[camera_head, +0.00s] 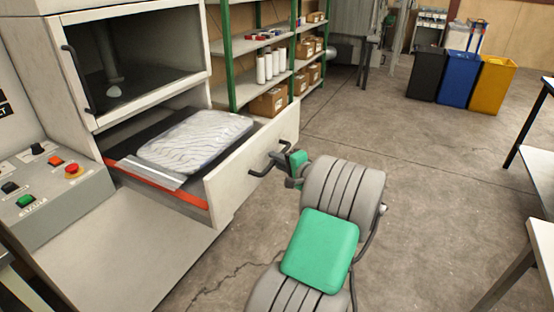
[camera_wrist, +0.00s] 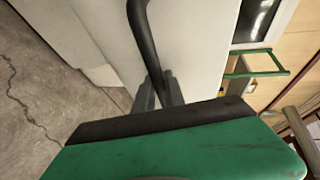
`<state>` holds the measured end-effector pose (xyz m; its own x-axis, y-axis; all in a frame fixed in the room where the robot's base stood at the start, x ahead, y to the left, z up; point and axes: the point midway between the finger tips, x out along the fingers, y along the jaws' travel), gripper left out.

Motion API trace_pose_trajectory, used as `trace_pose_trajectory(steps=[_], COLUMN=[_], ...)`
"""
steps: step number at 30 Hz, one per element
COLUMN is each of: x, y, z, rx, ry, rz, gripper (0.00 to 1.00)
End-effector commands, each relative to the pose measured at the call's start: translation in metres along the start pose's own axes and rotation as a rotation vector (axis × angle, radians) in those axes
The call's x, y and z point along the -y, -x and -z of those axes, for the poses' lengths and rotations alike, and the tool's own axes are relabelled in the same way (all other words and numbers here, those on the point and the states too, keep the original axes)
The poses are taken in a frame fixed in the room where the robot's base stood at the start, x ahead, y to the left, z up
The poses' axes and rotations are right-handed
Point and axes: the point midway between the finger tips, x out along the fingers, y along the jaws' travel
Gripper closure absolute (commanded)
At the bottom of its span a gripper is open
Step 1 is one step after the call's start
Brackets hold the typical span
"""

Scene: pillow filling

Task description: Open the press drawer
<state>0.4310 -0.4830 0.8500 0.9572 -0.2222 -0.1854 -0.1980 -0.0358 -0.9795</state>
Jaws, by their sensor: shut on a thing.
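The press drawer (camera_head: 258,162) is pulled out from the white press (camera_head: 150,20), with its pale front panel standing clear of the press body. A white, wavy-patterned pillow (camera_head: 195,138) lies inside on a dark surface. My gripper (camera_head: 292,164) is at the drawer front and shut on its dark bar handle (camera_head: 270,158). In the wrist view, the black handle (camera_wrist: 146,45) runs down between my grey fingers (camera_wrist: 158,92) against the pale drawer front (camera_wrist: 95,35). The green gripper body hides the lower part of that view.
A control panel (camera_head: 45,190) with coloured buttons is at the left. Green-framed shelves (camera_head: 232,60) with boxes stand behind the drawer. Black, blue (camera_head: 459,80) and yellow bins stand at the back right. Table edges show at the right. The floor (camera_head: 420,180) between is clear.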

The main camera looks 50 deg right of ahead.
Motion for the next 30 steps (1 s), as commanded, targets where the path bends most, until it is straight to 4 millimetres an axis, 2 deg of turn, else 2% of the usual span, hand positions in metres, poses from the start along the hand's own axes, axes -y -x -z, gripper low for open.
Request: trace_pose_trajectory(steps=[8, 9, 16, 25, 30], x=[0.001, 0.001, 0.001, 0.001, 0.001], y=[0.0, 0.0, 0.0, 0.005, 0.036], z=[0.001, 0.001, 0.0, 0.001, 0.002], rx=[-0.002, -0.002, 0.0, -0.001, -0.005], ry=[0.002, 0.002, 0.001, 0.0, 0.0], rz=[0.0, 0.0, 0.0, 0.0, -0.001], gripper=[1.0, 0.82, 0.64, 0.64, 0.64])
